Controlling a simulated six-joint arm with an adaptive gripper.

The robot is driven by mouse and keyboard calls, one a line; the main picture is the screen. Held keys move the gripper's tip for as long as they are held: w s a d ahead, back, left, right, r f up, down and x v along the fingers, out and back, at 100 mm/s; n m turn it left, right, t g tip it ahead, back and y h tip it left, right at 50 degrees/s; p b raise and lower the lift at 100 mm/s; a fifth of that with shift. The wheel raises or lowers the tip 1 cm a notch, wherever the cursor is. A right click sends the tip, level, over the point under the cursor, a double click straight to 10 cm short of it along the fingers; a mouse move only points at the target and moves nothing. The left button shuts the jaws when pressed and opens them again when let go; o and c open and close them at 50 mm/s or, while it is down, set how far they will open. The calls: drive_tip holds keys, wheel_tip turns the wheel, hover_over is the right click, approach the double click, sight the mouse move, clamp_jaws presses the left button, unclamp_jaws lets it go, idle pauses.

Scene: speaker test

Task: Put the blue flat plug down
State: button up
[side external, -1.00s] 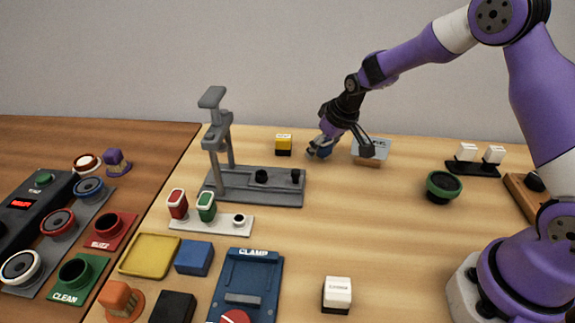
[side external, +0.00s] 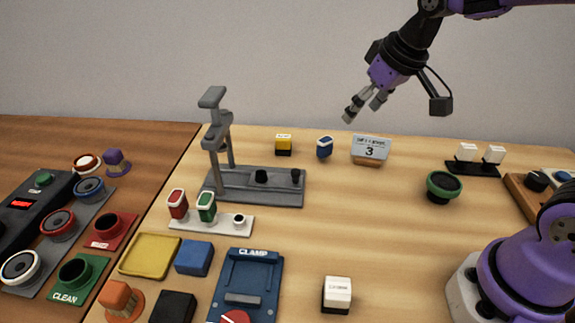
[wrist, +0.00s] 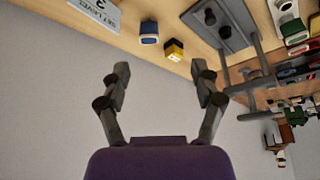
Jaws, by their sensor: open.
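The blue flat plug (side external: 324,148) stands on the light wooden table near its back edge, between a yellow block and a small sign. It also shows in the wrist view (wrist: 149,33), with the yellow block close by. My gripper (side external: 360,108) is open and empty, raised above and to the right of the plug, apart from it. In the wrist view both fingers of my gripper (wrist: 160,85) are spread with nothing between them.
The yellow block (side external: 283,145) and the sign reading 3 (side external: 370,149) flank the plug. A grey press stand (side external: 255,187) is in front to the left. A green-rimmed round part (side external: 443,186) stands to the right. The table's middle is clear.

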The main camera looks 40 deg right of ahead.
drive_tip(key=s+a, duration=0.2)
drive_tip(key=s, duration=0.9)
drive_tip(key=shift+s+a+r+t, duration=0.2)
drive_tip(key=shift+s+r+t, duration=0.1)
drive_tip(key=shift+r, duration=0.05)
